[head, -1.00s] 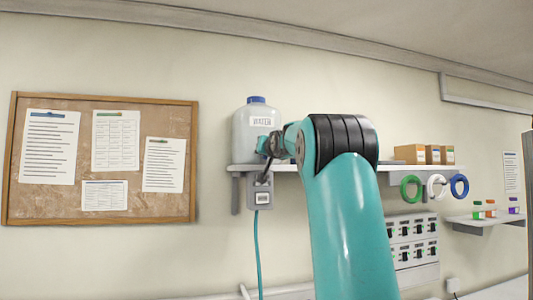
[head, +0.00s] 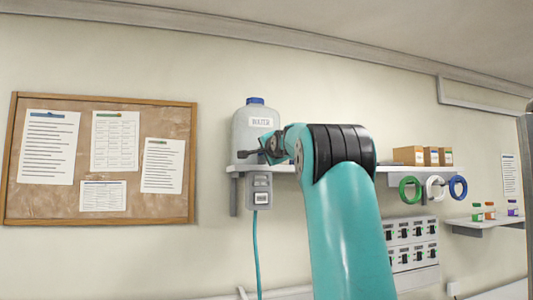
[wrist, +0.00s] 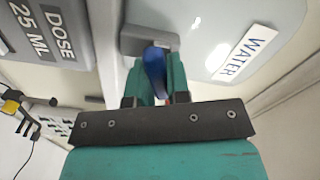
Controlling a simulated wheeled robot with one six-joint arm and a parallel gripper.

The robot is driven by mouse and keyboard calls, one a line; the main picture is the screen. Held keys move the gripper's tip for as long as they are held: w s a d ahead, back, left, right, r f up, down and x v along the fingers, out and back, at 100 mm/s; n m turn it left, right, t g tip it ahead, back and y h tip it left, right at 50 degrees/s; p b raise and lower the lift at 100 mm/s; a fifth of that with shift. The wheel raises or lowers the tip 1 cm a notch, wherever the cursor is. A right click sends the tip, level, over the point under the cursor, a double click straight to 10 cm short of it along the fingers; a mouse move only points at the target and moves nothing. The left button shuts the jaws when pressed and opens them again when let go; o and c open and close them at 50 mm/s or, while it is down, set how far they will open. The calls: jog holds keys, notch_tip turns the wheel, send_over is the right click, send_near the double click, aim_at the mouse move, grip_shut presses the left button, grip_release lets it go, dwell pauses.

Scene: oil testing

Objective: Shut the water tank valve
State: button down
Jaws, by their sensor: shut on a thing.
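The grey water tank (head: 262,127) with a blue cap and a WATER label stands on the wall shelf; it fills the upper right of the wrist view (wrist: 205,30). My gripper (head: 248,154) is at the tank's lower front in the head view, pointing left. In the wrist view my teal fingers (wrist: 157,68) are closed around a blue valve handle (wrist: 154,68), beside a grey block (wrist: 147,38) near the tank. The handle cannot be made out in the head view, and the fingers hide part of it in the wrist view.
A grey box (head: 260,182) with a teal hose hangs under the shelf (head: 285,168). A DOSE 25 ML sign (wrist: 45,30) shows in the wrist view. Small boxes (head: 422,155) and coloured rings (head: 410,188) are to the right. A notice board (head: 100,205) hangs left.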

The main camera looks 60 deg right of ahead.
jog(key=m, duration=0.4)
jog(key=shift+f+m, duration=0.1)
jog(key=shift+m, duration=0.3)
dwell(0.4)
jog(key=c, duration=1.1)
grip_release()
jog(key=shift+s, duration=0.1)
jog(key=b+v, duration=0.8)
jog(key=v, duration=0.9)
jog(key=shift+s+a, duration=0.1)
jog(key=shift+s, duration=0.05)
